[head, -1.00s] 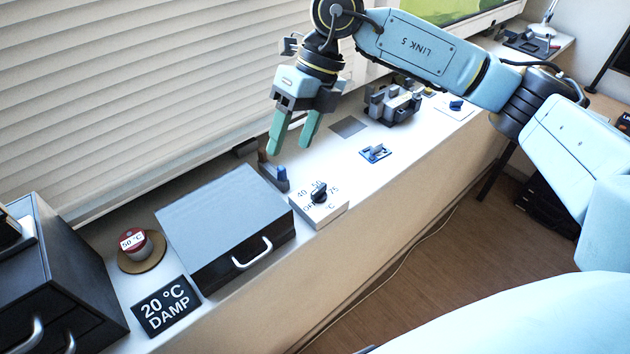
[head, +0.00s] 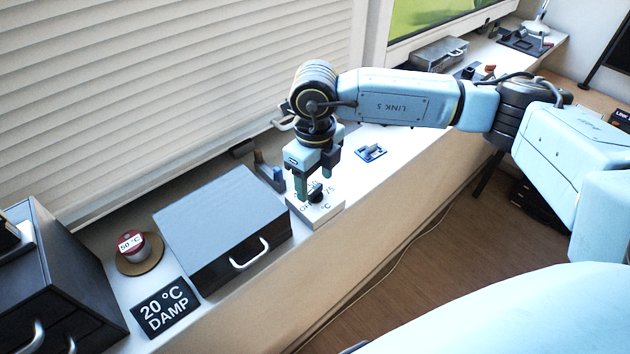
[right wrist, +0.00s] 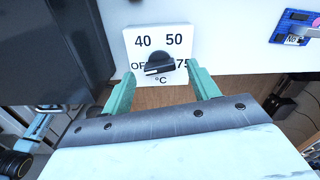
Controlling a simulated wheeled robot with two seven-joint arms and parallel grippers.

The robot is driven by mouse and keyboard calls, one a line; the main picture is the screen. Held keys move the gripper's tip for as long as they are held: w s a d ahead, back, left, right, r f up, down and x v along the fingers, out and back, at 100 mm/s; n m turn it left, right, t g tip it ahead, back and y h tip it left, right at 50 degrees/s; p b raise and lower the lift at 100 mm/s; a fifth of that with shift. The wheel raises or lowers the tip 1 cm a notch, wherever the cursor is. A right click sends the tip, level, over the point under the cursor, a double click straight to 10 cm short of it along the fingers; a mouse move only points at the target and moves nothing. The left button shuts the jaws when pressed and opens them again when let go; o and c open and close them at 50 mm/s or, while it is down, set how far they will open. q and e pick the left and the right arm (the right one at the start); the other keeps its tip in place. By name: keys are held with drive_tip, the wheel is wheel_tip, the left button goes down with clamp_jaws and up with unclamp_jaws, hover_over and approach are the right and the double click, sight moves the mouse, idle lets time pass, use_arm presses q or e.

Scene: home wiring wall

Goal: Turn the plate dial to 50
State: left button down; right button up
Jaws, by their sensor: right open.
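The dial plate (head: 320,213) is a white block at the shelf's front edge with a black knob (head: 316,194). In the right wrist view the plate (right wrist: 133,50) reads OFF, 40, 50, 75 and °C around the knob (right wrist: 152,62). I cannot tell which mark the knob points to. My right gripper (head: 314,188) is open and points down at the dial, partly covering its markings in the head view. In the right wrist view its green fingers (right wrist: 163,89) are apart, on either side of the knob's lower side, with nothing between them. My left gripper is out of view.
A black box with a grey lid (head: 215,215) stands left of the plate. A blue-based switch (head: 370,152) sits to the right.

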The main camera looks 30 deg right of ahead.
drive_tip(key=shift+f, duration=0.9)
drive_tip(key=shift+c, duration=0.3)
drive_tip(key=c, duration=0.9)
drive_tip(key=shift+c, duration=0.2)
